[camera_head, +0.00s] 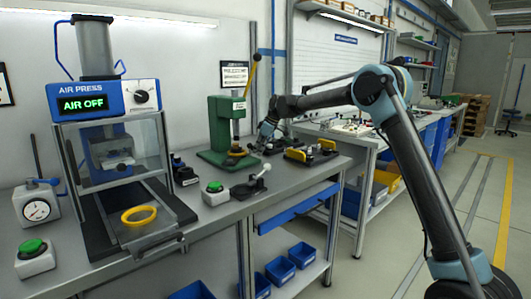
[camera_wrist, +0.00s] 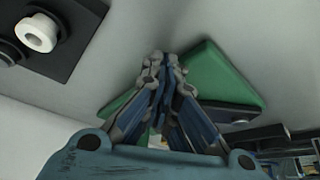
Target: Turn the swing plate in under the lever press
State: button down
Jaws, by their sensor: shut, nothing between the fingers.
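The green lever press (camera_head: 219,128) stands on the bench, with its yellow lever (camera_head: 251,75) raised. My gripper (camera_head: 264,137) is shut and empty, just right of the press and low over the bench. In the wrist view my gripper (camera_wrist: 164,62) has its fingers together above the green press base (camera_wrist: 215,75). The fingers hide part of that base, and I cannot tell whether they touch anything.
A green button box (camera_head: 215,192) and a small toggle clamp (camera_head: 250,186) stand at the bench front. Dark fixtures with yellow parts (camera_head: 327,146) sit right of my gripper.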

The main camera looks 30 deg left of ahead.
jog(key=shift+a, duration=0.25)
dwell(0.5)
jog(key=v, duration=1)
jog(key=shift+w, duration=0.3)
